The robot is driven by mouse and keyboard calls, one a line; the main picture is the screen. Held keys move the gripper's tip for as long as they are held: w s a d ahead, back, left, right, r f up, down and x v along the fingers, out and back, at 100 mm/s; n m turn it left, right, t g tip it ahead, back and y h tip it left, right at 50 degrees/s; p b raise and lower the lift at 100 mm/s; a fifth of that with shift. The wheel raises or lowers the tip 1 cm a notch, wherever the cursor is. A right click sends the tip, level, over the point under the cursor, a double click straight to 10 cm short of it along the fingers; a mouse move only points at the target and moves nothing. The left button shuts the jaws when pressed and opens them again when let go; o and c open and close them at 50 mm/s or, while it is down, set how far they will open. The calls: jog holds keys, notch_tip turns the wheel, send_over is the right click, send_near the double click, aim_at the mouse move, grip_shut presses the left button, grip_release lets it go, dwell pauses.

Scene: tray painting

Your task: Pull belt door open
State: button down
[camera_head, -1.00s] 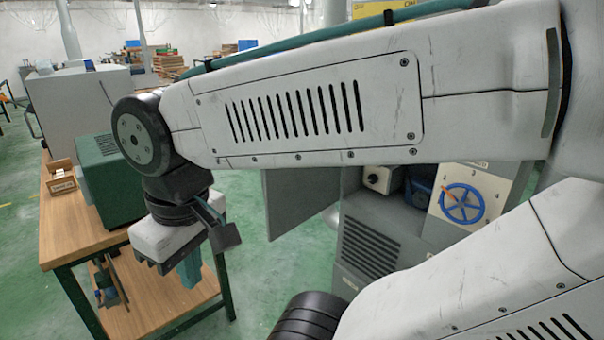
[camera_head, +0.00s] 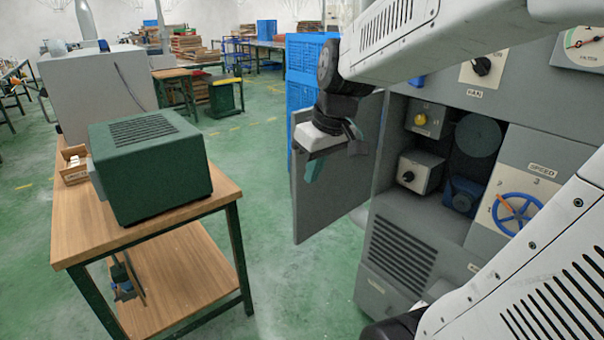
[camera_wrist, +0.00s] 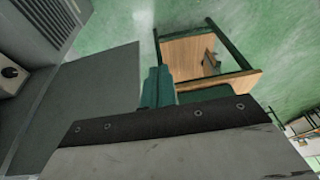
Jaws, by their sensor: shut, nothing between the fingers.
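The belt door (camera_head: 338,205) is a flat grey panel on the left side of the grey machine (camera_head: 405,255). It stands swung wide open, showing the belt bay with a dark round pulley (camera_head: 478,136) inside. My gripper (camera_head: 312,172), with teal fingers, is shut and empty. In the head view it overlaps the upper left part of the door. In the wrist view the fingers (camera_wrist: 158,88) point beside the door panel (camera_wrist: 95,95), past its free edge, and seem apart from it. My gripper hides some of the door's top edge.
A wooden bench (camera_head: 85,235) with a green metal box (camera_head: 152,168) stands at the left. A blue crate stack (camera_head: 305,62) stands behind the door. The blue speed handwheel (camera_head: 516,212) is at the right. Green floor between bench and machine is clear.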

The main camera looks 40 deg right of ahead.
jog(key=w+d+f+t, duration=0.1)
jog(key=w+d+f, duration=0.1)
jog(key=w+d, duration=0.55)
jog(key=w+d+f, duration=0.1)
jog(key=w+f, duration=0.4)
jog(key=f, duration=0.3)
jog(key=shift+w+f, duration=0.3)
jog(key=shift+w, duration=0.05)
jog(key=shift+d, duration=0.15)
